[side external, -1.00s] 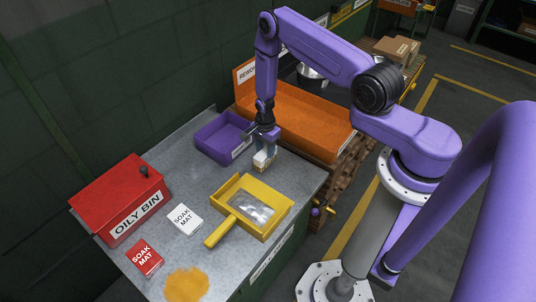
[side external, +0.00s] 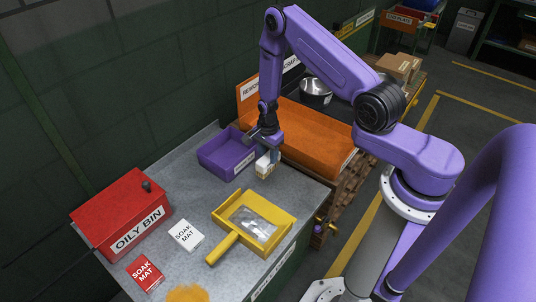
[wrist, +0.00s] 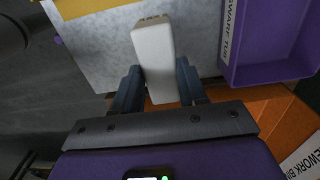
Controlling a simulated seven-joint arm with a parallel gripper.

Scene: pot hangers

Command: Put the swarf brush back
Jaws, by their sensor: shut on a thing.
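The swarf brush shows as a pale block (side external: 266,164) in the side view, and as a long white block (wrist: 153,55) in the wrist view. The tub also shows at the right of the wrist view (wrist: 285,72). A yellow dustpan-like tray (side external: 285,212) with shiny bits in it lies nearer the camera.
An orange rework bin (side external: 320,153) stands behind the gripper, beside a metal pot (side external: 316,91). A red oily bin (side external: 115,205), a white soak mat (side external: 186,236) and a red soak mat (side external: 146,273) are at left. Bare bench lies between the tub and the mats.

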